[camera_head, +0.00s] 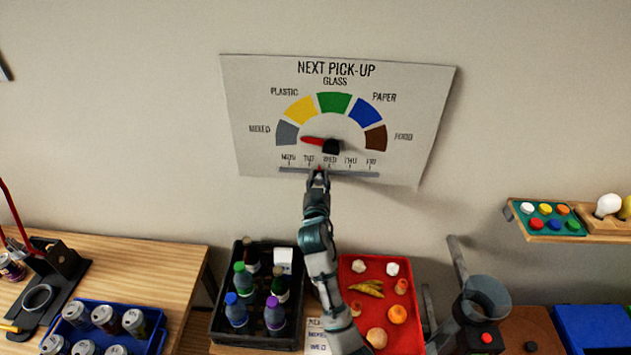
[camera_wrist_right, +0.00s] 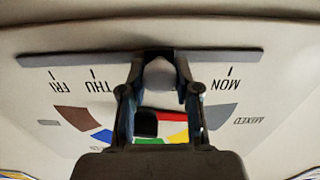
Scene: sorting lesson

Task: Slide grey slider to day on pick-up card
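The pick-up card (camera_head: 240,110) is a white board on the wall, headed NEXT PICK-UP. It has a coloured arc and a red pointer (camera_head: 312,141) aimed left, towards the grey MIXED segment. A grey track (camera_head: 355,173) runs below the day labels MON to FRI. My right gripper (camera_head: 318,176) is at the track, between the TUE and WED labels. In the right wrist view, the pale grey slider (camera_wrist_right: 160,74) sits between its fingertips (camera_wrist_right: 160,68), and they appear shut on it. The slider is mostly hidden in the head view. My left gripper is out of view.
Below the card stand a black crate (camera_head: 222,322) of bottles and a red tray (camera_head: 408,330) with food items. A blue tray (camera_head: 158,337) of cans is at left. A shelf (camera_head: 560,238) with coloured buttons is at right. The wall around the card is clear.

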